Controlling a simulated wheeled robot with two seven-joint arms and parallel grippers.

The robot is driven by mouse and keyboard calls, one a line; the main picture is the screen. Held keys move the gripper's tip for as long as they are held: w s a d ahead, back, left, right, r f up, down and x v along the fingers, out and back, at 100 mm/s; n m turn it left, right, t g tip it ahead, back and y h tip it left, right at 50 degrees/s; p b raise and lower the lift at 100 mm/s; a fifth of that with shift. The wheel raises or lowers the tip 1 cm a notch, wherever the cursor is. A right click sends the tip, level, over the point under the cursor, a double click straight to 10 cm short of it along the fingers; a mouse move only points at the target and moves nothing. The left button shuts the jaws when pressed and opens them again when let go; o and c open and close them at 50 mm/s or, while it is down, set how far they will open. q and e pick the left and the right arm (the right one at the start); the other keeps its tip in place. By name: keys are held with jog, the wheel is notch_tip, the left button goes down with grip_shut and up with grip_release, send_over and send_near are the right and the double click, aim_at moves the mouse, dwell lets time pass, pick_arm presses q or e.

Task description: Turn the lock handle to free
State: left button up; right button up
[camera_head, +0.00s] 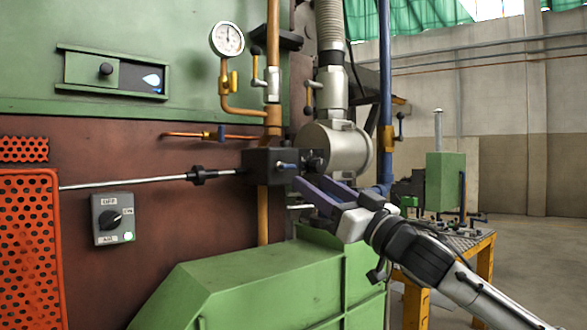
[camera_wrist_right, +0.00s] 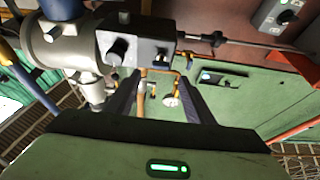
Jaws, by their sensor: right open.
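A dark box (camera_head: 262,160) is fixed on the brown furnace wall, with a small lever with a blue grip (camera_head: 287,165) on its front. I take this lever as the lock handle, but no readable label confirms it. In the right wrist view the box (camera_wrist_right: 146,44) shows a black knob (camera_wrist_right: 118,48) on its face. My right gripper (camera_head: 311,184) is open, its fingers just below and right of the box in the head view. In the wrist view the fingers (camera_wrist_right: 160,82) point toward the box's lower edge, with nothing between them. My left gripper is out of view.
A steel rod (camera_head: 125,182) runs left from the box. A grey switch box (camera_head: 113,218) is at lower left. A green housing (camera_head: 250,287) juts out below. A large grey cylinder (camera_head: 340,148) and blue pipe (camera_head: 385,95) stand right. A yellow-legged table (camera_head: 484,245) is farther right.

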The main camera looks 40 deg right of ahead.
aim_at(290, 168)
jog(key=p+x, duration=0.3)
jog(key=x, duration=0.4)
jog(key=shift+w+r, duration=0.15)
jog(key=shift+w, duration=0.1)
jog(key=shift+w+a+p, duration=0.1)
jog(key=shift+w+p, duration=0.15)
jog(key=shift+p, duration=0.05)
jog(key=shift+w, duration=0.15)
jog(key=c, duration=1)
jog(key=shift+c, duration=0.2)
